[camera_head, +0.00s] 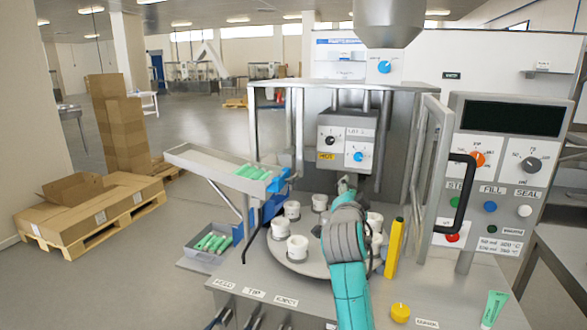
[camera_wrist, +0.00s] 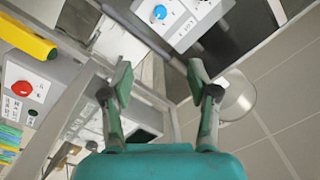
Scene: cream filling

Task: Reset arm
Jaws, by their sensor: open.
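My gripper (camera_head: 346,188) is over the front right part of the round turntable (camera_head: 290,262), in front of the filling machine. My teal arm comes up from the bottom of the head view. In the wrist view my gripper (camera_wrist: 160,81) has its two fingers spread wide with nothing between them. Several white cup holders, one at the front left (camera_head: 298,248), stand around the turntable. My arm and gripper hide part of the turntable's right side.
A yellow upright post (camera_head: 395,249) and an open guard door with a black handle (camera_head: 455,194) stand close right of my arm. A chute with green tubes (camera_head: 225,168) and a grey bin (camera_head: 211,243) are at the left. The control panel (camera_head: 493,168) is far right.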

